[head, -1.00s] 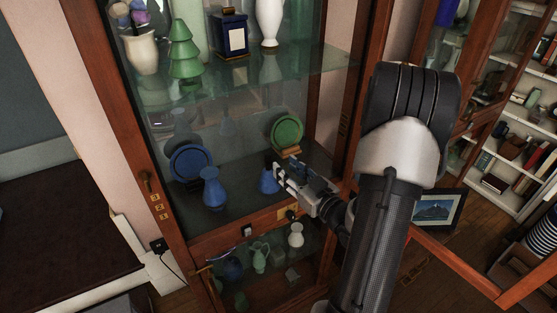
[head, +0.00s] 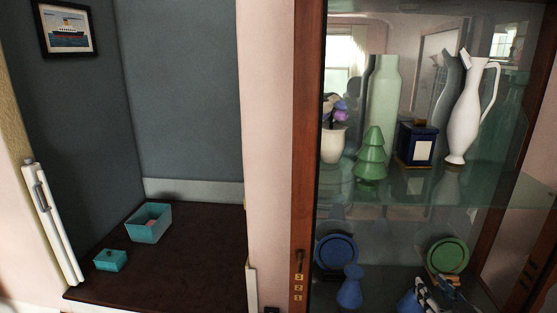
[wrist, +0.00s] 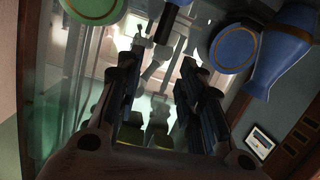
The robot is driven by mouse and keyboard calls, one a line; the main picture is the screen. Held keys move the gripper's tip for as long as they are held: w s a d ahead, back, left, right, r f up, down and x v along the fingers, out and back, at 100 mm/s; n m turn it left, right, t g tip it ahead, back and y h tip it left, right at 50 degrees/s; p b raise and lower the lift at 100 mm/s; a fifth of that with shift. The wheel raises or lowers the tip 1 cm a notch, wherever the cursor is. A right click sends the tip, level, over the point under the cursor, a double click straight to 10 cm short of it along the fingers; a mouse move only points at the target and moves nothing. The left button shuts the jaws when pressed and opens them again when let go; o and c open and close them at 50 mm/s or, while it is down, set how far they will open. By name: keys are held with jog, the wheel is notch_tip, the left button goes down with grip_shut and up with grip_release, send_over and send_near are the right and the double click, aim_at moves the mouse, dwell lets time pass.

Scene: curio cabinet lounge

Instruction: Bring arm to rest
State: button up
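My gripper (head: 436,292) is at the bottom right of the head view, inside the lower part of the glass-fronted cabinet. It is just right of a blue object (head: 407,301) that is partly cut off; whether they touch I cannot tell. In the wrist view my gripper (wrist: 161,72) has its two fingers apart, with nothing seen held between them. A green plate (wrist: 94,8) is at the upper left there, and a blue plate (wrist: 234,48) and a blue vase (wrist: 281,50) are at the upper right. The rest of my arm is out of the head view.
The cabinet's wooden frame (head: 309,130) stands left of the gripper. A glass shelf (head: 440,190) above it holds a white jug (head: 470,110), a green tree (head: 371,155) and a dark blue box (head: 416,145). A dark tabletop (head: 185,270) with teal boxes is at the left.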

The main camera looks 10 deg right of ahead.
jog(key=w+a+r+m+g+h, duration=0.15)
jog(key=a+r+g, duration=0.25)
jog(key=a+r, duration=0.8)
jog(key=s+a+f+n+g+y, duration=0.1)
jog(key=s+a+f+g+y, duration=0.1)
jog(key=s+a, duration=0.6)
jog(key=s+a+f+n+g+y, duration=0.1)
jog(key=s+a+g, duration=0.3)
jog(key=s+a, duration=0.5)
jog(key=s+f+y, duration=0.1)
jog(key=s, duration=0.3)
jog(key=shift+s+f+g, duration=0.2)
jog(key=shift+g, duration=0.2)
jog(key=shift+d, duration=0.1)
